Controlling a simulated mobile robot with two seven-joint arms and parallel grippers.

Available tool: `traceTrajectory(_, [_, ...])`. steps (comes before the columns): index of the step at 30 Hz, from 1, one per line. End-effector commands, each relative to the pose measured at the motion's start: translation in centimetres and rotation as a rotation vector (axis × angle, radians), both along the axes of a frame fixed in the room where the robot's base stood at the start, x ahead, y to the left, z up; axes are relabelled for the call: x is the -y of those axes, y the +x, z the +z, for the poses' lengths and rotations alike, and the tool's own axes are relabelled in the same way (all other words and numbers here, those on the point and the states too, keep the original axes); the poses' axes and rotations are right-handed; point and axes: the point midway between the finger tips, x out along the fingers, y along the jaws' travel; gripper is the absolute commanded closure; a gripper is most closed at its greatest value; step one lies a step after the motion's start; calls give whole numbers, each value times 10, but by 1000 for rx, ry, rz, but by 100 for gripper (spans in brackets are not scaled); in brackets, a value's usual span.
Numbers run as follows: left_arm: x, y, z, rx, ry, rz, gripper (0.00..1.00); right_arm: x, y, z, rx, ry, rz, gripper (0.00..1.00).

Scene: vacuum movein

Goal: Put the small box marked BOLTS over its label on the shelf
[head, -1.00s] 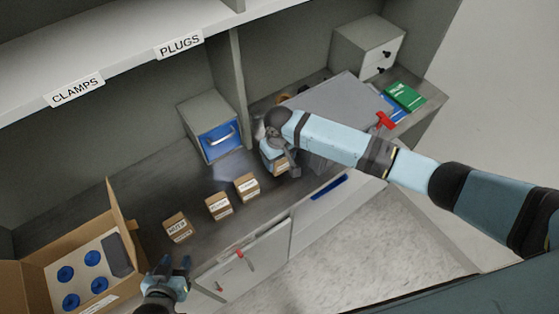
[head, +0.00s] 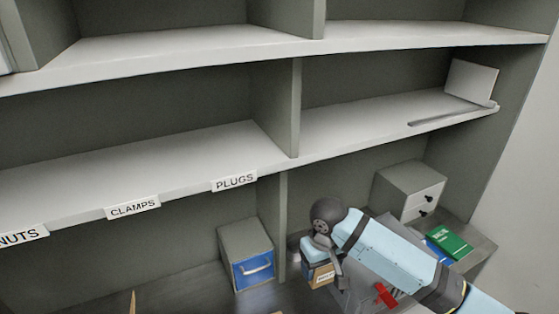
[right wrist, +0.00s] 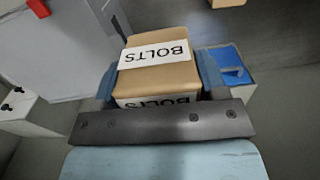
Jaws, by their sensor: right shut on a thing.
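The small brown box marked BOLTS (head: 321,276) is in my right gripper (head: 318,256), near the lower compartment's upright divider. In the right wrist view the box (right wrist: 160,76) sits between the two blue fingers of the right gripper (right wrist: 158,70), with its BOLTS label (right wrist: 154,54) readable. The right gripper is shut on it. The shelf (head: 150,175) above carries the labels NUTS (head: 20,236), CLAMPS (head: 132,207) and PLUGS (head: 235,182) on its front edge. No BOLTS label shows on the shelf part in view. My left gripper is out of view.
A blue-fronted drawer box (head: 252,268) stands left of my right gripper. A grey drawer cabinet (head: 408,190) and a green book (head: 450,244) are at the right.

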Motion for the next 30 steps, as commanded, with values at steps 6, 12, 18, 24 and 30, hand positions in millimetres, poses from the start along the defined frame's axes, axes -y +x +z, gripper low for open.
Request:
traceTrajectory(6, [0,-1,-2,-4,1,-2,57,55,-20,18,8,1,-135,64])
traceTrajectory(12, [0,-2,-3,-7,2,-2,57,97,-48,38,6,0,-257,64])
traceTrajectory(18, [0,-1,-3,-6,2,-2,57,117,-65,49,1,-3,-322,64])
traceTrajectory(24, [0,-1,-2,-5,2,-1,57,118,-69,50,-2,1,-334,64])
traceTrajectory(30, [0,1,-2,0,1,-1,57,119,-66,50,1,-2,-334,64])
